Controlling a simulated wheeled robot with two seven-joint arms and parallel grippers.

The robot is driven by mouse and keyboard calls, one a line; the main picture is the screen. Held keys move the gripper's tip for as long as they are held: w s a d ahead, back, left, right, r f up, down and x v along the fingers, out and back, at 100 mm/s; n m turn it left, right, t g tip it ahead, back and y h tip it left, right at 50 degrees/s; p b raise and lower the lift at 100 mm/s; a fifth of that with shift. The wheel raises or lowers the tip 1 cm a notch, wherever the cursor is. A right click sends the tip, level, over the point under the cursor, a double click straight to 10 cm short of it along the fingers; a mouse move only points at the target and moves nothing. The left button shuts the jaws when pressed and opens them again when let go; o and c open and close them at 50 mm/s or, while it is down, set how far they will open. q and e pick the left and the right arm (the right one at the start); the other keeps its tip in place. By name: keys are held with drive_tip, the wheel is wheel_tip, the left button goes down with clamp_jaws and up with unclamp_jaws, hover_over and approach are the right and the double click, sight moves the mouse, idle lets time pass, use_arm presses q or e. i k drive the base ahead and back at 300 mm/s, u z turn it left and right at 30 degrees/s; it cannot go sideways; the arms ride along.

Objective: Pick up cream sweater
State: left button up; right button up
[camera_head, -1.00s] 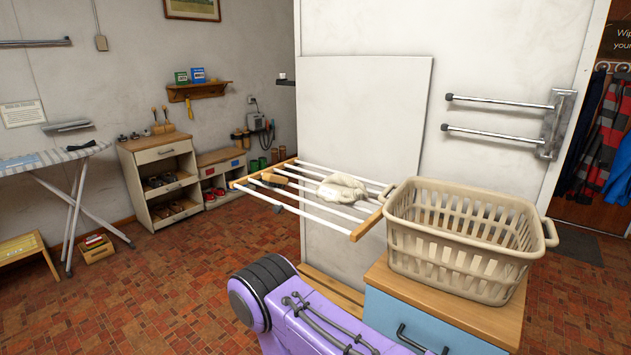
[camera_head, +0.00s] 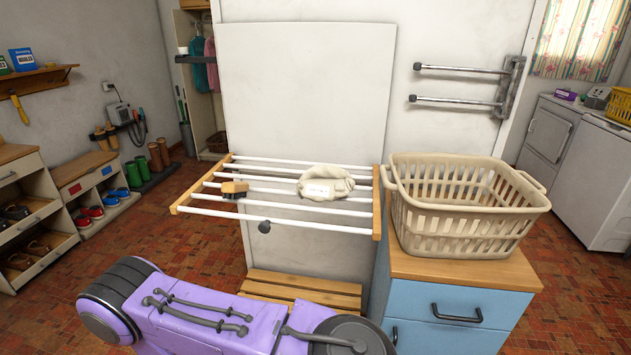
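A folded cream cloth bundle (camera_head: 326,181), which looks like the cream sweater, lies on the white bars of a wall-side drying rack (camera_head: 285,205). It has a pale patch, perhaps a label, on its front. A purple arm link of mine crosses the bottom of the view, below and in front of the rack. Neither of my grippers is in view.
A brush (camera_head: 235,189) lies on the rack's left part. A beige laundry basket (camera_head: 460,205) stands on a blue drawer cabinet (camera_head: 450,310) right of the rack. A wooden slatted bench (camera_head: 300,288) is below the rack. Open tiled floor (camera_head: 190,240) lies to the left.

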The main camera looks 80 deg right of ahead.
sight(321, 183)
drive_tip(key=z, duration=2.15)
